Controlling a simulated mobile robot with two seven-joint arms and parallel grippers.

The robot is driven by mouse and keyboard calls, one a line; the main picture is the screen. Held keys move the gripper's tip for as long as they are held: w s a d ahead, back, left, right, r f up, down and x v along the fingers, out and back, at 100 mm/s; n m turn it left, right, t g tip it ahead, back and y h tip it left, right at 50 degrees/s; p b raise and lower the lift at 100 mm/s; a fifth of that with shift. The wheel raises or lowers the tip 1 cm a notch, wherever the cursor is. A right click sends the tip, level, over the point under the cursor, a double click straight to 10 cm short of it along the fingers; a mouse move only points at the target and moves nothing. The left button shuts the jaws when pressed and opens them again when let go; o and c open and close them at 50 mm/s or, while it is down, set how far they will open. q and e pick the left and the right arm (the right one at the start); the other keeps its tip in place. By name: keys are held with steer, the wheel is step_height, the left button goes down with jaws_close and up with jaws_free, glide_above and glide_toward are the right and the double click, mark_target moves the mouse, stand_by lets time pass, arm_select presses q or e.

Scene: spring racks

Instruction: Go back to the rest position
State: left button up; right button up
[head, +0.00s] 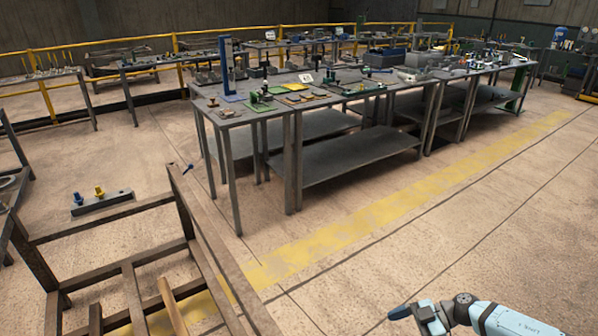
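My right arm comes in at the bottom right, with its gripper (418,314) low over the bare floor. The gripper is small and seen from an angle, so I cannot tell whether it is open or shut. A dark blue part shows at its tip; I cannot tell if it is a finger or a held thing. The gripper is apart from the rack and the tables. My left gripper is not in view.
A long grey workbench (232,112) with tools and parts stands beyond. Yellow railings (130,42) run behind. The floor at right is clear.

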steer(key=s+a+r+m+t+y, duration=0.1)
steer(key=s+a+m+t+y, duration=0.25)
steer(key=a, duration=0.65)
steer(key=s+d+f+m+t+h, duration=0.2)
steer(key=s+d+m+t+h, duration=0.15)
steer(key=s+d+h, duration=0.5)
steer(key=s+d+f+m+t+h, duration=0.2)
steer(key=s+d+m+t+h, duration=0.3)
steer(key=s+d, duration=0.55)
steer(key=w+a+m, duration=0.1)
steer(key=a+m, duration=0.3)
steer(key=a, duration=1)
arm_select(q)
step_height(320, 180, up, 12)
steer(key=p, duration=1.4)
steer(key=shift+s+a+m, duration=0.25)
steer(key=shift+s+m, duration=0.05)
arm_select(e)
step_height(320, 180, up, 13)
steer(key=shift+s+d+r, duration=0.15)
steer(key=shift+s, duration=0.1)
